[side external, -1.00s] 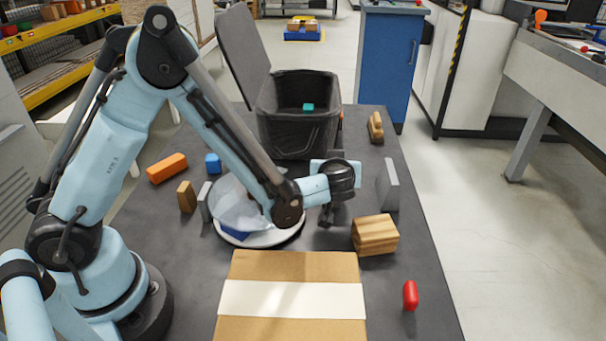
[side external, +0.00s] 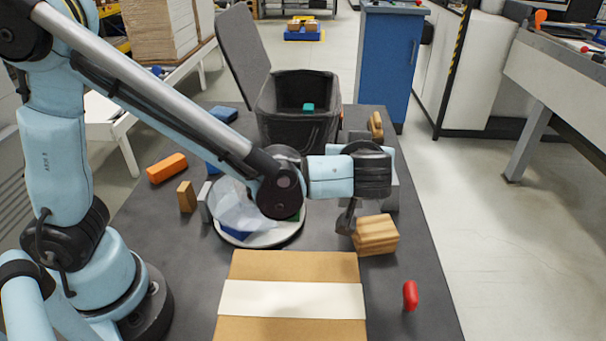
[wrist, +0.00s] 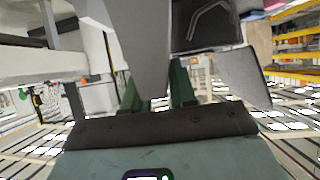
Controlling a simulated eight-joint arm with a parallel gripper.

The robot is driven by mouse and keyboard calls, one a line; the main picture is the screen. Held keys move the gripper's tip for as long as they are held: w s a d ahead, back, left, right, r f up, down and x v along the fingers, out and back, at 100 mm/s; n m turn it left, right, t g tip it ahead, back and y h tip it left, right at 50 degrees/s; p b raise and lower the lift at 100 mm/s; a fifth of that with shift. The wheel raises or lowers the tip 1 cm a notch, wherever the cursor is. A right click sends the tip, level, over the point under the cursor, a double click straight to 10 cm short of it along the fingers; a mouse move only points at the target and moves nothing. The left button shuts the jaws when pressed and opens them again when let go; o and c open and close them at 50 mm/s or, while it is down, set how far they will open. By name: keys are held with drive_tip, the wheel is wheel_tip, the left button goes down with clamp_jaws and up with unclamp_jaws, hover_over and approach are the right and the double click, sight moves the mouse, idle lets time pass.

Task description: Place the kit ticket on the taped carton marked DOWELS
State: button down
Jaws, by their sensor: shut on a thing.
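A brown taped carton (side external: 290,264) with a white band of tape lies at the front middle of the table; no DOWELS marking is legible. My gripper (side external: 347,218) is left of the striped wooden block, behind and above the carton's far right corner. In the wrist view my gripper (wrist: 158,98) shows dark green fingers closed around a flat grey piece (wrist: 150,45). I cannot tell for certain that this piece is the kit ticket. No other ticket is clearly visible.
The striped wooden block (side external: 375,236) sits close to my gripper. A red piece (side external: 410,295) lies right of the carton. A round dish (side external: 260,238) with a clear cover and a black bin (side external: 298,110) stand behind. The carton's top is clear.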

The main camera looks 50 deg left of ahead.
drive_tip(key=shift+s+a+r+m+t+h, duration=0.8)
drive_tip(key=shift+r+m+h, duration=0.2)
drive_tip(key=shift+m, duration=0.2)
drive_tip(key=s+a+m+t+h, duration=0.1)
drive_tip(key=s+m+h, duration=0.1)
wheel_tip(320, 180, up, 7)
drive_tip(key=m+g+h, duration=1.1)
drive_tip(key=m+h, duration=0.6)
drive_tip(key=m, duration=0.6)
hover_over(293, 299)
drive_tip(key=shift+f, duration=3.8)
